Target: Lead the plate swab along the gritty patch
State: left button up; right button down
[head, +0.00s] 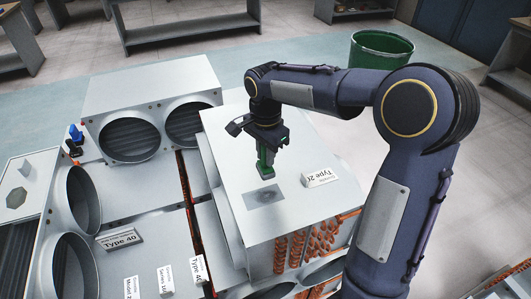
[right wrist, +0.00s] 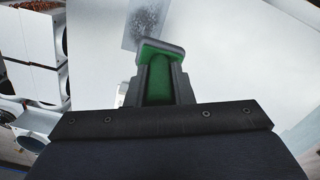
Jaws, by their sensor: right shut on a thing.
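The plate swab (head: 266,164) has a green handle and a grey pad at its lower end. My right gripper (head: 266,150) is shut on its handle and points down over the top of the white cabinet. The swab also shows in the right wrist view (right wrist: 160,75), between the fingers (right wrist: 160,92). The gritty patch (head: 265,196) is a dark speckled mark on a grey rectangle, just in front of the swab in the head view. It also shows at the top of the right wrist view (right wrist: 148,18). I cannot tell whether the pad touches the surface. My left gripper is out of view.
A white label block (head: 320,177) stands on the cabinet top to the right of the patch. Units with round fan openings (head: 130,140) stand to the left. Orange coils (head: 310,247) line the cabinet's front side. A green bin (head: 381,48) stands behind my right arm.

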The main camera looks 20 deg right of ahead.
jog(key=shift+s, duration=0.1)
notch_tip(320, 180, down, 4)
jog(key=b, duration=0.3)
jog(key=shift+f, duration=0.15)
jog(key=s+b, duration=0.1)
jog(key=s, duration=0.4)
jog(key=shift+a, duration=0.15)
jog(key=shift+s, duration=0.65)
jog(key=shift+f, duration=0.65)
